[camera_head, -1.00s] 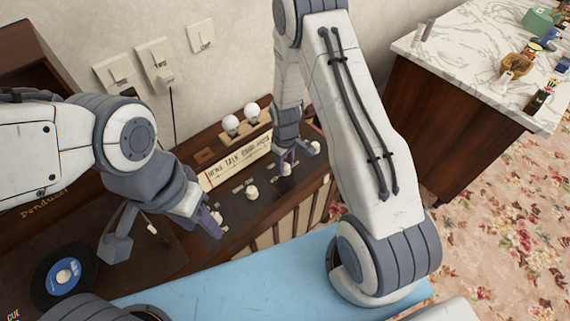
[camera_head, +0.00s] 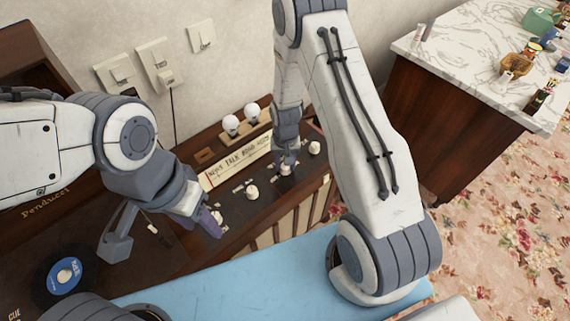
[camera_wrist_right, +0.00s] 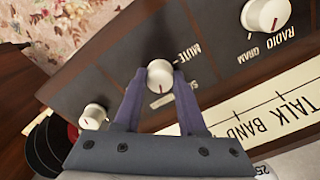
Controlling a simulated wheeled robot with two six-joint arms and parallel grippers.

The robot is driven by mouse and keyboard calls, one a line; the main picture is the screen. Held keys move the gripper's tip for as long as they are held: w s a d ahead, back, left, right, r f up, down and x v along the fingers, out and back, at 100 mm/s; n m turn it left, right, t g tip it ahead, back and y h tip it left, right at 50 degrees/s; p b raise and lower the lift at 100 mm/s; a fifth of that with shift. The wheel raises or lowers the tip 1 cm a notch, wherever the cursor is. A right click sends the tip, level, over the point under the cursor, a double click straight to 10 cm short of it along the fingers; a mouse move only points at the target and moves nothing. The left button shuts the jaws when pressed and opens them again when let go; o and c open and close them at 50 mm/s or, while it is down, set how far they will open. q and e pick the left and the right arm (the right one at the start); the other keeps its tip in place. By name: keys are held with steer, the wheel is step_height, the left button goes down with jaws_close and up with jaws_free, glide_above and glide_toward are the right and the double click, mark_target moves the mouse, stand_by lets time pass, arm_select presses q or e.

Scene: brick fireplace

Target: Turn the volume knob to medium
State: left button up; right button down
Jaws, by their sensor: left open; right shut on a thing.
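A dark radio panel (camera_head: 268,208) carries a row of white knobs. In the right wrist view, my right gripper (camera_wrist_right: 159,82) has its purple fingers shut on a white knob (camera_wrist_right: 159,73) with a red pointer line; "MUTE" is printed beside it. In the head view, that knob (camera_head: 286,169) is partly hidden under my right gripper (camera_head: 289,162). My left gripper (camera_head: 213,222) is open at the left end of the row, close to another white knob (camera_head: 219,216); contact cannot be told. A volume label is not readable.
Other knobs stand nearby: one (camera_head: 252,192) between the grippers and one (camera_head: 314,148) at the right end. Behind lie the lettered dial strip (camera_head: 239,164) and two white bulbs (camera_head: 252,111). A blue-labelled record (camera_head: 66,273) is at lower left.

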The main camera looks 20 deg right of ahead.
steer(key=shift+m, duration=0.4)
steer(key=shift+c, duration=2.4)
jaws_free()
step_height(320, 180, up, 10)
steer(key=shift+r, duration=0.25)
